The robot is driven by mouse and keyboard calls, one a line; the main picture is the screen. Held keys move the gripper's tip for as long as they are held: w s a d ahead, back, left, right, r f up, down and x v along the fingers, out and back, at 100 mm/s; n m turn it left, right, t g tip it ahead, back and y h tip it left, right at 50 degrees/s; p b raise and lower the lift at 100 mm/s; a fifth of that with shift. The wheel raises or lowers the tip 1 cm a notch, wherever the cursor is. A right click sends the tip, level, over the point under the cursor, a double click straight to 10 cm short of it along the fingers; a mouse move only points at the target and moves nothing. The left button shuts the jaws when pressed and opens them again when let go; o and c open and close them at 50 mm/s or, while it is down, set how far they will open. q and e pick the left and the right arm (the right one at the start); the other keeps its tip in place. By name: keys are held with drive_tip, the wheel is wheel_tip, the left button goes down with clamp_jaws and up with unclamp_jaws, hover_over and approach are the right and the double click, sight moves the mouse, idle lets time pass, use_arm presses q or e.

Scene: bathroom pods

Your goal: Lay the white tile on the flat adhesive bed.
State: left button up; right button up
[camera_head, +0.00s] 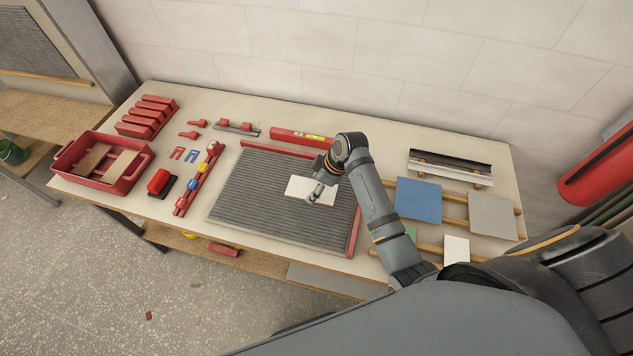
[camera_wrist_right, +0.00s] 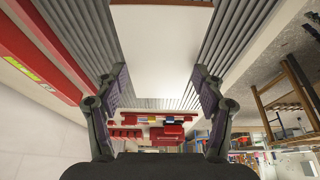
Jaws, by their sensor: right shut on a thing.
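The white tile (camera_head: 299,187) is over the grey ridged adhesive bed (camera_head: 250,214) on the workbench, toward its right half. My right gripper (camera_head: 318,190) is shut on the tile. In the right wrist view the tile (camera_wrist_right: 165,50) lies between the two finger pads of the gripper (camera_wrist_right: 160,85), with ridges of the bed (camera_wrist_right: 72,25) on both sides. I cannot tell whether the tile touches the ridges or hangs just above them. My left gripper is not in view.
Red rails (camera_head: 355,232) edge the bed, with a red level (camera_head: 300,137) behind. A rack at right holds a blue tile (camera_head: 418,200), a grey tile (camera_head: 492,214) and another white tile (camera_head: 456,249). A red tray (camera_head: 103,163) and small tools fill the left.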

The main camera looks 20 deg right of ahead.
drive_tip(key=f, duration=0.1)
drive_tip(key=f+b, duration=0.2)
drive_tip(key=shift+w+d, duration=0.2)
drive_tip(key=shift+w, duration=0.05)
drive_tip(key=shift+f+b, duration=0.7)
drive_tip(key=shift+f, duration=0.3)
use_arm(q)
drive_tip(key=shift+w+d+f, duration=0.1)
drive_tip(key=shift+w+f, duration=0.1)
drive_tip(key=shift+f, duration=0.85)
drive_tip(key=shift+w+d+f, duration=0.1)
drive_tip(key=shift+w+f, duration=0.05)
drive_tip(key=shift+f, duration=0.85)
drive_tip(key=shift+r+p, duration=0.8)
drive_tip(key=shift+p, duration=0.05)
use_arm(e)
drive_tip(key=shift+f, duration=0.4)
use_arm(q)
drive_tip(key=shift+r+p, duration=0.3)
